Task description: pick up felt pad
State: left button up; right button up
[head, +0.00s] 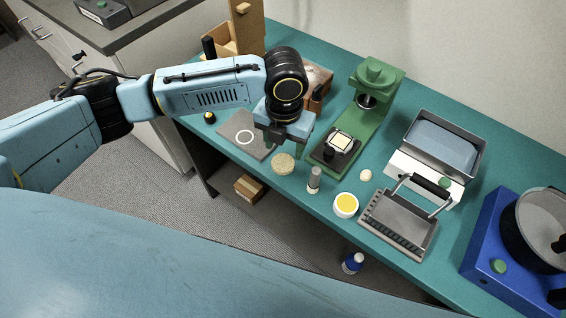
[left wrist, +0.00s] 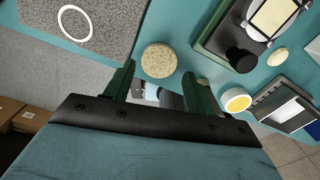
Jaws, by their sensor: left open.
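The felt pad (head: 283,163), a round tan speckled disc, lies flat on the teal bench near its front edge. It also shows in the left wrist view (left wrist: 159,60), just beyond the fingertips and roughly centred between them. My left gripper (head: 283,146) points down above the bench, close to the pad on its far side in the head view. In the left wrist view its two green fingers (left wrist: 157,72) are apart with nothing between them. My right gripper is in neither view.
A grey mat (head: 235,125) with a white ring lies left of the pad. A green press (head: 378,90) stands to the right. A small grey cylinder (head: 315,178) and a yellow-topped white jar (head: 346,205) stand nearby. A wire-handled metal rack (head: 395,226) is farther right.

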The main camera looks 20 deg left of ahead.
aim_at(284, 161)
pick_arm(q)
notch_tip(284, 161, down, 4)
jog(key=shift+s+f+b, duration=0.1)
jog(key=shift+f+b, duration=0.15)
jog(key=shift+b, duration=0.25)
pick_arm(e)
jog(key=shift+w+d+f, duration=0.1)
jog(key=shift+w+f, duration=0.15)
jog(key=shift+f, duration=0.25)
